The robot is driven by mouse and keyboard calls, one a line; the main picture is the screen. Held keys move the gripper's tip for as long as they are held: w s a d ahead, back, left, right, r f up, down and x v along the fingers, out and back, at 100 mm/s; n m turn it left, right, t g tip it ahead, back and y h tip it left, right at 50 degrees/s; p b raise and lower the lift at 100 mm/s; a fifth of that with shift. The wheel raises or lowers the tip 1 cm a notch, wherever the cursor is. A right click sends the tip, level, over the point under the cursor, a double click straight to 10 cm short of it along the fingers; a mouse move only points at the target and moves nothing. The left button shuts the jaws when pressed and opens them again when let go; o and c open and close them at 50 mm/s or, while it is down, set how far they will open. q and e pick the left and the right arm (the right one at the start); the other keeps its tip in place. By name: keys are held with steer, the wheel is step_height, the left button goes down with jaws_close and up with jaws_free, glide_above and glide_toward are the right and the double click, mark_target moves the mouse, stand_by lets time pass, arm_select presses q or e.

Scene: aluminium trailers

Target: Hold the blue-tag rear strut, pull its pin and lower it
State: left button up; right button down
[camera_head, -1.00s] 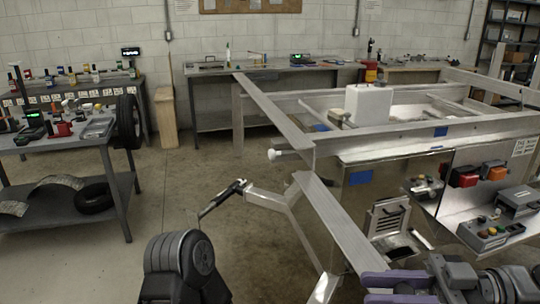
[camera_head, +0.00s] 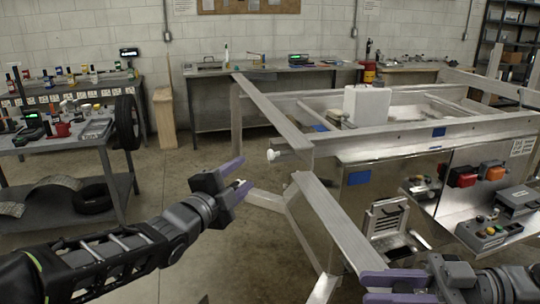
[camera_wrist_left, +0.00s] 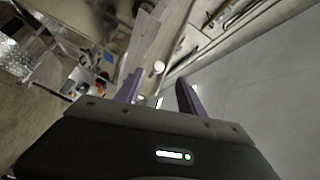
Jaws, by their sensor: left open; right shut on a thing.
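A flat grey aluminium strut (camera_head: 332,218) slopes from below the trailer frame's near corner down toward my right gripper. My right gripper (camera_head: 368,288), at the bottom edge, is shut on its lower part; the contact is partly hidden. A white-knobbed pin (camera_head: 272,154) sticks out left from the frame corner, above the strut's top; the knob also shows in the left wrist view (camera_wrist_left: 158,67). A blue tag (camera_head: 358,177) is on the metal just right of the strut. My left gripper (camera_head: 240,181) is open, left of and below the knob, apart from it in the head view.
The trailer frame (camera_head: 400,136) carries a white box (camera_head: 366,105) and another blue tag (camera_head: 438,132). Control boxes (camera_head: 490,232) are at right. A workbench (camera_head: 60,140) stands at left; floor between is clear.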

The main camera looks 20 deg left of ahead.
mark_target(269, 156)
arm_select(q)
steer(key=m, duration=0.4)
steer(key=shift+w+d+r+h, duration=0.1)
steer(key=shift+w+d+h, duration=0.05)
steer(key=shift+d+h, duration=0.25)
steer(key=w, duration=0.4)
steer(key=w+d, duration=0.1)
steer(key=w, duration=0.7)
steer(key=shift+d, duration=0.35)
jaws_close()
